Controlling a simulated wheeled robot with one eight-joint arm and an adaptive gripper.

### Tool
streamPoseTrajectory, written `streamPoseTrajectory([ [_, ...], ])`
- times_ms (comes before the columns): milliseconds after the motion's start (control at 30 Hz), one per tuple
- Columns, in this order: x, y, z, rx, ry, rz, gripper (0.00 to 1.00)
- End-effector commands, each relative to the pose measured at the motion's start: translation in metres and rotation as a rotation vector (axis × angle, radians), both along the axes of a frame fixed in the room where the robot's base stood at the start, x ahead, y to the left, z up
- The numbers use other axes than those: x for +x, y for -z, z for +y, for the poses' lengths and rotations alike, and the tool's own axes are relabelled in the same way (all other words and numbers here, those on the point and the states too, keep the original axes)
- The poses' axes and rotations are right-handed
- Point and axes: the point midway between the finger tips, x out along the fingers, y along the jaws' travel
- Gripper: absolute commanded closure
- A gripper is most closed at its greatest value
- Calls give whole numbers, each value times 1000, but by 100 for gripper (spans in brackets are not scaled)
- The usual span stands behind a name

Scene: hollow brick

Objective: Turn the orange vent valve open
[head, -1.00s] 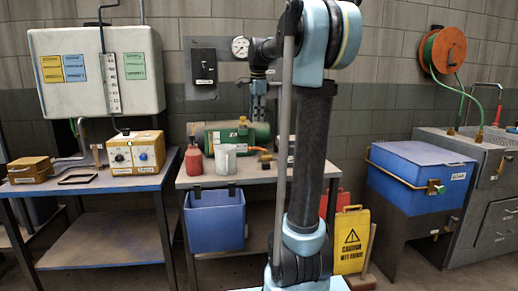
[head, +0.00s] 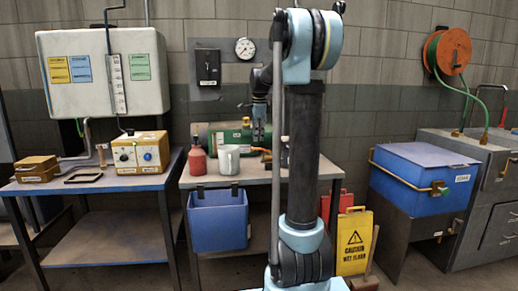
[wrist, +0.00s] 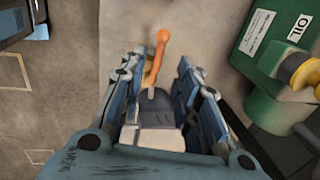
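The orange vent valve handle (wrist: 158,55) shows in the wrist view as a thin lever with a rounded end, pointing up the picture. Its lower end meets a dark grey part (wrist: 157,103) between my fingers. My gripper (wrist: 158,75) is open, with one finger on each side of the lever and a gap to both. In the head view my gripper (head: 260,132) points down in front of the right part of the green tank (head: 218,138).
The green tank, labelled OIL, is close on the right in the wrist view (wrist: 262,70), with a yellow fitting (wrist: 300,70).

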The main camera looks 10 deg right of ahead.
Motion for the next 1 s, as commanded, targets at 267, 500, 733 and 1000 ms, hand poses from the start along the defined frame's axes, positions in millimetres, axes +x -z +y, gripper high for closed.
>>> streamPoseTrajectory([
  [267,9,44,0,0,0,0,70],
  [500,12,61,0,0,-1,0,70],
  [733,12,64,1,0,-1,0,70],
  [1000,12,64,1,0,-2,0,100],
])
